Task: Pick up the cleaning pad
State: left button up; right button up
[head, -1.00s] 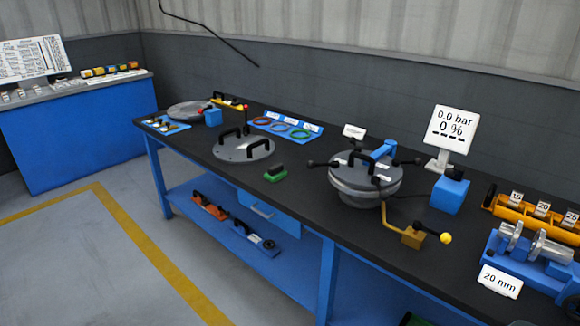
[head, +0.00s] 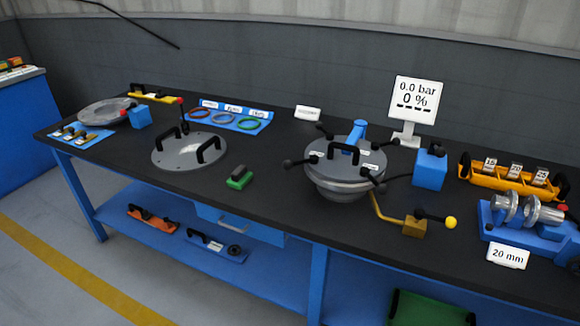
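The cleaning pad looks to be the small green block with a dark grip on top (head: 240,178). It lies on the black bench top (head: 270,215), near the front edge. It sits between the flat grey lid with two black handles (head: 188,151) and the round flanged vessel (head: 344,170). Nothing touches it. Neither of my grippers shows in the head view.
A blue tray with coloured rings (head: 232,117) lies behind the pad. A valve with a yellow-knobbed lever (head: 416,224) stands right of the vessel. A pressure sign (head: 417,100) stands behind. The bench top around the pad is clear.

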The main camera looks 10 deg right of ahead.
aim_at(239, 179)
jog(key=i+j+z, duration=0.15)
jog(key=j+z, duration=0.2)
jog(key=i+j+z, duration=0.15)
jog(key=j+z, duration=0.2)
jog(key=j, duration=0.2)
jog(key=j+z, duration=0.3)
jog(key=j, duration=0.2)
